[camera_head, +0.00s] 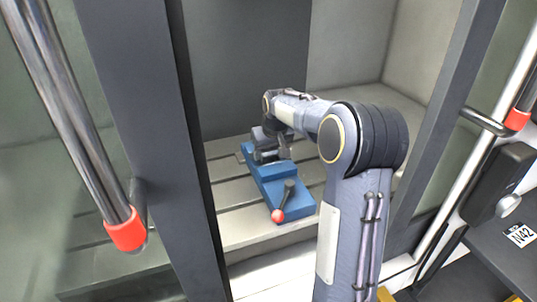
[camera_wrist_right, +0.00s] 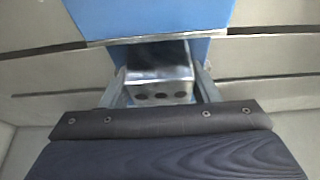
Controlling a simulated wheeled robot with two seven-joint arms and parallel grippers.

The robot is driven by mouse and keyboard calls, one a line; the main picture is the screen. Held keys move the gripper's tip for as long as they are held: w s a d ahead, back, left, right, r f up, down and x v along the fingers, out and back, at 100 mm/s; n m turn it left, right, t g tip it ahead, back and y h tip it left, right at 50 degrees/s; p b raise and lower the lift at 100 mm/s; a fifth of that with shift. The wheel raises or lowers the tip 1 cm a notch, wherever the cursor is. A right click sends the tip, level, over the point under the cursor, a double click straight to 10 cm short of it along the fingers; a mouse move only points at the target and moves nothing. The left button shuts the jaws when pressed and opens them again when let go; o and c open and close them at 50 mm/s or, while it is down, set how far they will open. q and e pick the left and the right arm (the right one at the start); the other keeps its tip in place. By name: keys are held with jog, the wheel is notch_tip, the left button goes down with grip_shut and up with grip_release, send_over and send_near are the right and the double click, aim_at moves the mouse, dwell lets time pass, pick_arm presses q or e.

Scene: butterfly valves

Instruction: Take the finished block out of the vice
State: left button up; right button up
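The blue vice (camera_head: 270,187) sits on the slatted bed inside the machine, with a red-knobbed lever (camera_head: 279,214) at its near end. In the right wrist view, a grey metal block (camera_wrist_right: 158,76) with several dark holes in its near face lies close against the blue vice body (camera_wrist_right: 150,17). My right gripper (camera_head: 268,143) is at the far end of the vice, partly hidden by the vice jaws. In the wrist view its two fingers (camera_wrist_right: 161,72) stand either side of the block; whether they press on it cannot be made out. My left gripper is out of view.
The machine's door frame and a steel handle with a red end (camera_head: 125,231) stand at the left. Another steel handle (camera_head: 485,122) is at the right. The slatted bed (camera_head: 228,170) is clear to the left of the vice. A dark surface with an N42 label (camera_head: 521,235) is outside, right.

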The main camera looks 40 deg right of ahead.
jog(key=c, duration=0.7)
jog(key=shift+r, duration=0.1)
